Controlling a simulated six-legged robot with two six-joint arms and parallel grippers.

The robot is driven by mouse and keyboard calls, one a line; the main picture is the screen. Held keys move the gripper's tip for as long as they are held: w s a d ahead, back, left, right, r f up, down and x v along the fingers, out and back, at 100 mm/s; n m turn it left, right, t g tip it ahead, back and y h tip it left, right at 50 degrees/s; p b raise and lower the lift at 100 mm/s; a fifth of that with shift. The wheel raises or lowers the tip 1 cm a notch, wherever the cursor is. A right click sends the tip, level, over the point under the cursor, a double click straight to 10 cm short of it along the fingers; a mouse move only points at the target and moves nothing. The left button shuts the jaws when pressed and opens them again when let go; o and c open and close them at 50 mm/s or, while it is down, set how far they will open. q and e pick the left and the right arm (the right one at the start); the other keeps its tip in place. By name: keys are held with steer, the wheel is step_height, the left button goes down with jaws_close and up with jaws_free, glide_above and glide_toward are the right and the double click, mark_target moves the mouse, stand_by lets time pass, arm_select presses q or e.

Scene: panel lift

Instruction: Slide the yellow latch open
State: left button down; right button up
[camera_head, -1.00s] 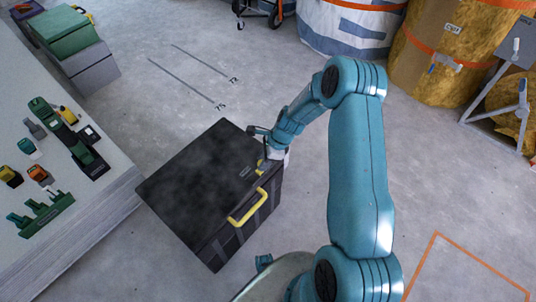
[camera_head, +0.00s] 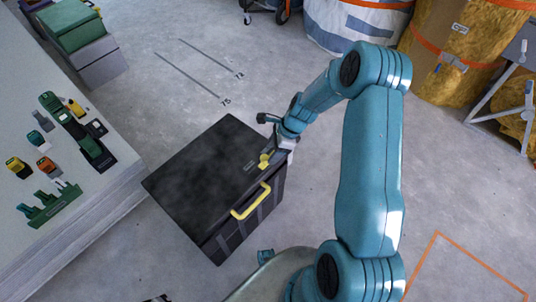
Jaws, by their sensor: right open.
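A black box (camera_head: 205,180) with a dark flat lid stands on the concrete floor, its lid down. A yellow handle (camera_head: 250,203) is on its front right side. The small yellow latch (camera_head: 264,160) sits at the lid's right edge, near the back corner. My right gripper (camera_head: 274,157) is at the latch, coming from the right. It is open, but its fingers are small here and partly hidden by its own wrist, so I cannot tell whether they touch the latch. My left gripper is not in view.
A pale bench (camera_head: 90,215) on the left holds several tools and a green rack (camera_head: 55,203). Green and grey cases (camera_head: 75,28) stand behind it. Wrapped yellow rolls (camera_head: 455,45) and a white bag (camera_head: 350,22) are at the back.

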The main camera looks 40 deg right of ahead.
steer(key=p+v, duration=0.2)
steer(key=v, duration=0.8)
steer(key=shift+r, duration=0.4)
steer(key=s+a+f+n+g+y, duration=0.1)
steer(key=a+f+n+g, duration=0.2)
steer(key=a, duration=0.7)
steer(key=s+a+f+n+g+y, duration=0.15)
steer(key=a+f, duration=0.25)
steer(key=a, duration=0.5)
steer(key=s+a+f+n+h, duration=0.2)
steer(key=s+a+f+n, duration=0.4)
steer(key=s+a+n, duration=0.8)
steer(key=w+d+r+n+t+p, duration=0.1)
steer(key=r+n+p, duration=0.1)
steer(key=r+p, duration=0.5)
steer(key=w+d+r+n+t+p, duration=0.1)
steer(key=w+d+r+n+p, duration=0.1)
steer(key=r+p, duration=0.6)
steer(key=shift+w+n+p, duration=0.25)
steer(key=shift+n+p, duration=0.15)
steer(key=shift+n, duration=0.35)
